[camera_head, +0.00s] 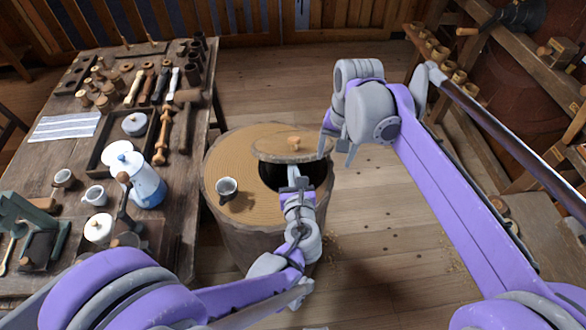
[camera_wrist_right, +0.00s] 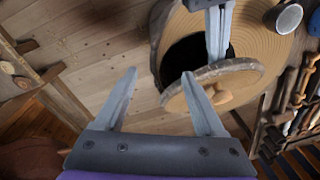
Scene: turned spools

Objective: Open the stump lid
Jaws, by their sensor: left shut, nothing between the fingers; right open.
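The stump (camera_head: 225,160) stands on the floor with a dark opening (camera_head: 272,176) in its top. The round wooden lid (camera_head: 272,149), with a small knob (camera_head: 294,141), sits off the near part of the opening, covering its far side. In the right wrist view the lid (camera_wrist_right: 240,77) looks tilted. My left gripper (camera_head: 294,172) is shut and empty, its fingers over the opening at the lid's near edge; I cannot tell if they touch it. My right gripper (camera_head: 337,146) is open beside the lid's right side. In the wrist view one right finger (camera_wrist_right: 159,75) overlaps the lid near the knob.
A white cup (camera_head: 227,188) stands on the stump top, left of the opening. A workbench (camera_head: 185,215) with a blue-white coffee pot (camera_head: 146,182), mugs and turned pieces is at left. Shelves (camera_head: 480,75) stand at right. The floor (camera_head: 265,85) behind the stump is clear.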

